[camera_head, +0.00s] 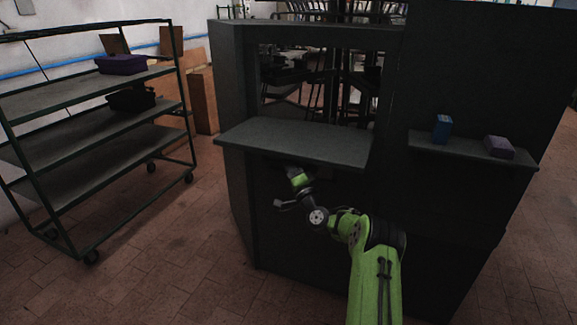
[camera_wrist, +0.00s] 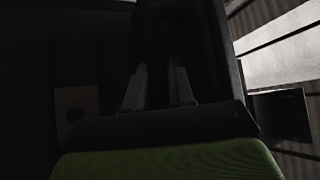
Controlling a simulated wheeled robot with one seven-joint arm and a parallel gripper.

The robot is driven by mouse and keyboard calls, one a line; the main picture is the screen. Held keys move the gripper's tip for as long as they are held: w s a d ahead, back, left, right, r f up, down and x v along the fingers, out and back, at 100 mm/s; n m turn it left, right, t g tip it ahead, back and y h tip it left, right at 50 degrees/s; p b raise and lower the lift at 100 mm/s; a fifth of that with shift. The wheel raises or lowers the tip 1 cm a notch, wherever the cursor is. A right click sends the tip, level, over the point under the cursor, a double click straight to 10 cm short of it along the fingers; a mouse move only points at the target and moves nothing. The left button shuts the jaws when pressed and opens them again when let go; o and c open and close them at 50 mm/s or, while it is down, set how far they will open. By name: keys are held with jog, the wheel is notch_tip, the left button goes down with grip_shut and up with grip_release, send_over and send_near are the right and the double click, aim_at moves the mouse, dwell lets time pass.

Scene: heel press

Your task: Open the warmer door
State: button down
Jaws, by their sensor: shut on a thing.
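The warmer seems to be part of the large dark cabinet (camera_head: 235,85), but I cannot make out its door clearly against the black front. My gripper is low at the cabinet front, just under the projecting shelf, and its fingertips are hard to see in the head view. In the wrist view my gripper (camera_wrist: 160,78) has its two grey fingers closed around a dark bar-like part (camera_wrist: 215,50), probably a handle. That view is very dark, so what the part joins to is unclear.
The dark shelf (camera_head: 295,143) juts out just above my gripper. A right-hand ledge (camera_head: 465,152) holds a blue box (camera_head: 441,128) and a purple block (camera_head: 499,147). A wheeled rack (camera_head: 90,148) stands at left. Brick floor (camera_head: 190,245) between rack and cabinet is clear.

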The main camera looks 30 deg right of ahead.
jog(key=shift+r, duration=0.25)
jog(key=c, duration=1.1)
grip_release()
jog(key=shift+d, duration=0.1)
jog(key=shift+o, duration=0.2)
jog(key=shift+f, duration=0.1)
jog(key=v, duration=1.5)
jog(key=shift+s+f, duration=0.15)
jog(key=shift+s, duration=0.2)
